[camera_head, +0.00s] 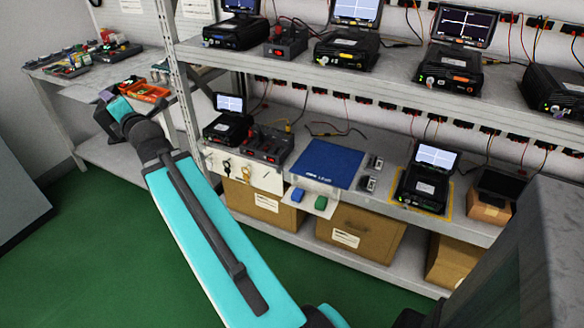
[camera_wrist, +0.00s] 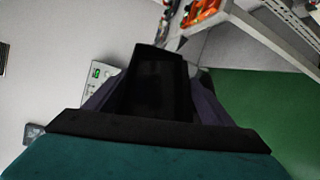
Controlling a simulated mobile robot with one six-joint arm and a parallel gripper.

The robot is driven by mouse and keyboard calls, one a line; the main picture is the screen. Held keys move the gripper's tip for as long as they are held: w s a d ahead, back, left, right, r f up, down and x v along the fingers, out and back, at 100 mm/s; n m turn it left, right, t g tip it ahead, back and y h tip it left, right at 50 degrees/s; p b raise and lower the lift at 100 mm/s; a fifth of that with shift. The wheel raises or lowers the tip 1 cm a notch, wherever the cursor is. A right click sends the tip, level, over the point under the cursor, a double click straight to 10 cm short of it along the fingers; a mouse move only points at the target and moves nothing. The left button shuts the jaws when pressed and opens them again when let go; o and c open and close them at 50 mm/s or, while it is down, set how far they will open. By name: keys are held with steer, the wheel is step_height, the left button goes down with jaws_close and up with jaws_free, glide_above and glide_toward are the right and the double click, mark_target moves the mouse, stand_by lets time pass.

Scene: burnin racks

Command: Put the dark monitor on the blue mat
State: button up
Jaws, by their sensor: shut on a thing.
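The dark monitor (camera_wrist: 157,82) is a black flat slab between the fingers of my gripper (camera_wrist: 153,95) in the wrist view. My gripper is shut on it, and the fingers hide part of its sides. In the head view my gripper (camera_head: 108,97) is at the far left, by the side bench and well away from the mat; the monitor is hard to make out there. The blue mat (camera_head: 325,163) lies flat on the lower shelf of the rack, with nothing on it.
Testers with lit screens (camera_head: 228,122) and (camera_head: 430,180) stand on the mat's shelf. A dark screen (camera_head: 497,185) sits on a small carton at right. The upper shelf (camera_head: 400,78) overhangs. An orange tray (camera_head: 148,92) is on the side bench. A rack post (camera_head: 180,80) stands between.

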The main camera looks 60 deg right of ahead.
steer(key=s+d+f+m+g+h+b, duration=0.35)
steer(key=s+d+f+b, duration=0.45)
steer(key=s+d+b, duration=0.4)
steer(key=s+d+f+m+g+h+b, duration=0.25)
steer(key=s+d+f+h+b, duration=0.25)
steer(key=s+d+f+b, duration=0.7)
steer(key=s+d+f+m+g+h+b, duration=0.1)
steer(key=s+d+f+m+g+b, duration=0.1)
steer(key=s+d+b, duration=0.2)
steer(key=s+d+f+m+g+h+b, duration=0.1)
steer(key=s+d+b, duration=0.4)
steer(key=s, duration=0.7)
steer(key=s+d+f+m+g+h+b, duration=0.1)
steer(key=s+d+f+m+g+b, duration=0.2)
steer(key=s+b, duration=0.5)
steer(key=shift+s+d+f+m+g+b, duration=0.15)
steer(key=shift+s+d+m+g+b, duration=0.15)
steer(key=shift+d+m+g, duration=0.65)
steer(key=shift+w+d+n+p, duration=0.1)
steer(key=shift+d+n+p, duration=0.15)
steer(key=shift+d+p, duration=0.25)
steer(key=shift+h, duration=0.25)
steer(key=d+p, duration=0.2)
steer(key=p, duration=0.2)
steer(key=w+d+p, duration=0.1)
steer(key=d+p, duration=0.2)
steer(key=p, duration=0.2)
steer(key=shift+w+d+f, duration=0.1)
steer(key=shift+d, duration=0.05)
